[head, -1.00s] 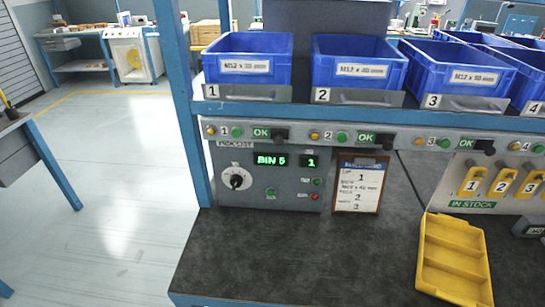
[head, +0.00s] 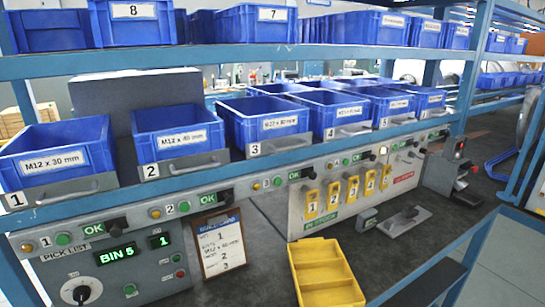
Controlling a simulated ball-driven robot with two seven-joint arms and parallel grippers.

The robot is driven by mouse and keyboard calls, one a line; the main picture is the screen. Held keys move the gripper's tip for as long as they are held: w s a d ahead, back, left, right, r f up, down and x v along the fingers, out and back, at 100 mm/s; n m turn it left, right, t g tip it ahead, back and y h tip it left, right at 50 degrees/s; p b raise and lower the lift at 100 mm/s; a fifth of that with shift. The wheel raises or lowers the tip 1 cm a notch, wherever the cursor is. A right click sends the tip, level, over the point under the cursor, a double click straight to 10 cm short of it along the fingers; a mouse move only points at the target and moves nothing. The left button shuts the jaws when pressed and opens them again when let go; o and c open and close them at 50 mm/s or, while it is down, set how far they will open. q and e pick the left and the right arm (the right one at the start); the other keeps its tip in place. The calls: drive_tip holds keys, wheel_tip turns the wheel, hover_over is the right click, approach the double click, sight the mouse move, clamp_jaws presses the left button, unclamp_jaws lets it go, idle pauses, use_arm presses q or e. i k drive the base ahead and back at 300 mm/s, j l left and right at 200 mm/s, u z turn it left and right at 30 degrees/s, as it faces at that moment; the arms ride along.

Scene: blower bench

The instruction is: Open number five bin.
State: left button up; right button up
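Number five bin (head: 398,106) is a blue bin in the lower row, right of the middle in the head view. Its plate (head: 388,123) carries a 5 and a handle below the bin front. It sits in line with its neighbours. The pick list display (head: 115,255) reads BIN 5 in green, with a 1 in the window beside it. Neither of my grippers is in view.
Blue bins one (head: 58,160), two (head: 178,135), three (head: 263,125) and four (head: 338,110) stand to its left. An upper shelf (head: 230,60) holds more bins above. A yellow tray (head: 325,275) and a clipboard (head: 219,243) are lower down.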

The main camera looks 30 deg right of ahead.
sight(389, 108)
drive_tip(key=z, duration=1.45)
